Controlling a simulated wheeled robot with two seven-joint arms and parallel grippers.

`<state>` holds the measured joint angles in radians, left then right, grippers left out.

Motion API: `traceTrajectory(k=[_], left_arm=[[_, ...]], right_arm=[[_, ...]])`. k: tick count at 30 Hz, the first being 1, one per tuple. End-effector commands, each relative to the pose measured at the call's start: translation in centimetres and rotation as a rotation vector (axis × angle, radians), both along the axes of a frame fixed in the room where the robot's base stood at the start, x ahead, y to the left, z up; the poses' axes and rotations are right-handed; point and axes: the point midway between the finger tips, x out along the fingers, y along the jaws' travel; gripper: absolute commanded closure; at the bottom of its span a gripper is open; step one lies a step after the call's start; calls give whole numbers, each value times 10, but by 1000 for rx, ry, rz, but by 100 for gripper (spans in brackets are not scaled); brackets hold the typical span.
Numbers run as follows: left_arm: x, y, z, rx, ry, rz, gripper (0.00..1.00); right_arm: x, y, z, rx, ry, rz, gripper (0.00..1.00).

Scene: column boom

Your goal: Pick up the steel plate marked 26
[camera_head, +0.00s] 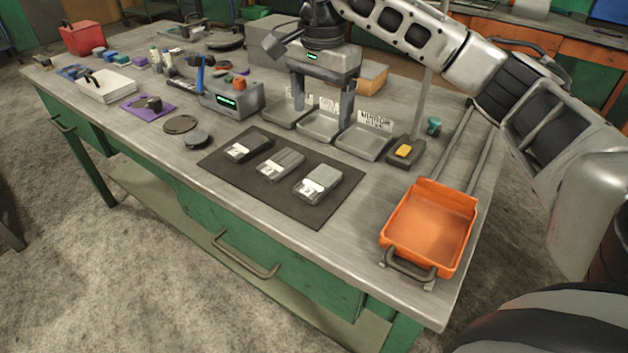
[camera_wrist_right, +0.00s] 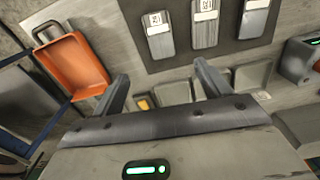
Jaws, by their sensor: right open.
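Three grey steel plates lie in a row on a dark mat (camera_head: 230,168): a left plate (camera_head: 248,146), a middle plate (camera_head: 281,163) and a right plate (camera_head: 318,182). Each has a small white label, too small to read in the head view. The wrist view shows the right plate (camera_wrist_right: 159,40) and middle plate (camera_wrist_right: 205,34) with rotated marks I cannot read surely; the third plate (camera_wrist_right: 252,22) is cut off by the edge. My right gripper (camera_head: 322,106) is open and empty, above the shallow trays behind the mat. My left gripper is out of view.
Three shallow grey trays (camera_head: 363,143) with white cards stand behind the mat. A dark box with a yellow button (camera_head: 403,151) and an orange bin (camera_head: 429,228) are to the right. A grey device with a green display (camera_head: 231,100) is left. The bench front is clear.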

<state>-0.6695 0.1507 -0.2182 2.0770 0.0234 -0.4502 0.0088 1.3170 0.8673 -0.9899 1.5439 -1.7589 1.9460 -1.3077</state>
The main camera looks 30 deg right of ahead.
Motion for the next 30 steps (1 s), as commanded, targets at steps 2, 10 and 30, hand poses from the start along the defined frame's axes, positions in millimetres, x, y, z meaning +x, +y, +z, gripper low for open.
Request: traceTrajectory(k=[2, 10, 30], left_arm=[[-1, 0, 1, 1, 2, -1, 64], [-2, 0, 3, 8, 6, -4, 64], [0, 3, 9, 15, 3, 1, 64]], right_arm=[[-1, -2, -13, -7, 7, 0, 24], [-1, 0, -71, -2, 7, 2, 24], [2, -3, -148, 2, 4, 1, 24]])
